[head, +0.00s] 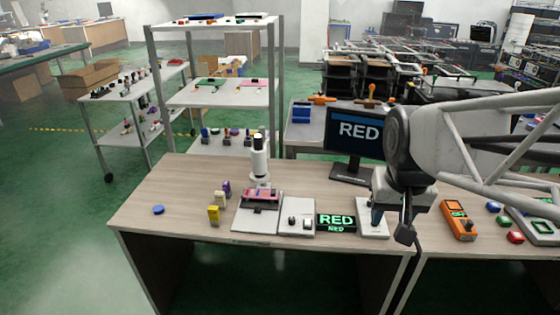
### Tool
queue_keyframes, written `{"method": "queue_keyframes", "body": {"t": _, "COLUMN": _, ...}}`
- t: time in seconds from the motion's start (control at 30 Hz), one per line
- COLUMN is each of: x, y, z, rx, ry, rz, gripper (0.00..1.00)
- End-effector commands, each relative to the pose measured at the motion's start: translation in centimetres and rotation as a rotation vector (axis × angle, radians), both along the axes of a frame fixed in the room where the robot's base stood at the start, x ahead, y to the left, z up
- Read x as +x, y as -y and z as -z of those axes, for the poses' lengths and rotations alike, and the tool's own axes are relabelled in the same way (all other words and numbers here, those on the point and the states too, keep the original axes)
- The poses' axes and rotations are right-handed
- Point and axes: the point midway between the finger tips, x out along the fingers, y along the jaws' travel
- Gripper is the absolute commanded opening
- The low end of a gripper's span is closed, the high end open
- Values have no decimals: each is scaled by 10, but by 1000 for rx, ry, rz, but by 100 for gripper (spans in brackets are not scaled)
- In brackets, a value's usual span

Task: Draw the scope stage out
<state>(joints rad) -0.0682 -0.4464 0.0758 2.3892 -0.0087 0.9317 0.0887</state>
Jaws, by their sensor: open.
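The white microscope (259,160) with a dark eyepiece stands upright at the back of a light base plate on the wooden table. Its scope stage (261,195) is a reddish, dark-edged slab under the tube. Details of any handle on the stage are too small to tell. My gripper (405,236) hangs pointing down at the right, near the table's front edge, well to the right of the stage and apart from it. It is open, and I see nothing held in it.
A monitor (354,133) stands behind. Yellow block (214,215) and blue disc (158,210) lie left. An orange meter (458,221) is right.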

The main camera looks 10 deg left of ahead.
Motion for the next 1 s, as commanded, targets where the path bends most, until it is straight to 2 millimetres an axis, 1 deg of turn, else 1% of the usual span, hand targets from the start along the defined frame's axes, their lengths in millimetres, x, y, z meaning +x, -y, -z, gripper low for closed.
{"method": "queue_keyframes", "body": {"t": 0.03, "x": 12, "y": -5, "z": 0, "rx": 1, "ry": -7, "rz": -2, "gripper": 45}}
{"method": "queue_keyframes", "body": {"t": 0.1, "x": 27, "y": -11, "z": -1, "rx": 3, "ry": -13, "rz": -3, "gripper": 45}}
{"method": "queue_keyframes", "body": {"t": 0.3, "x": 70, "y": -30, "z": -1, "rx": 7, "ry": -30, "rz": -5, "gripper": 45}}
{"method": "queue_keyframes", "body": {"t": 0.53, "x": 119, "y": -55, "z": 4, "rx": 10, "ry": -51, "rz": -7, "gripper": 45}}
{"method": "queue_keyframes", "body": {"t": 0.77, "x": 167, "y": -85, "z": 15, "rx": 12, "ry": -71, "rz": -9, "gripper": 45}}
{"method": "queue_keyframes", "body": {"t": 1.0, "x": 215, "y": -119, "z": 32, "rx": 12, "ry": -92, "rz": -12, "gripper": 45}}
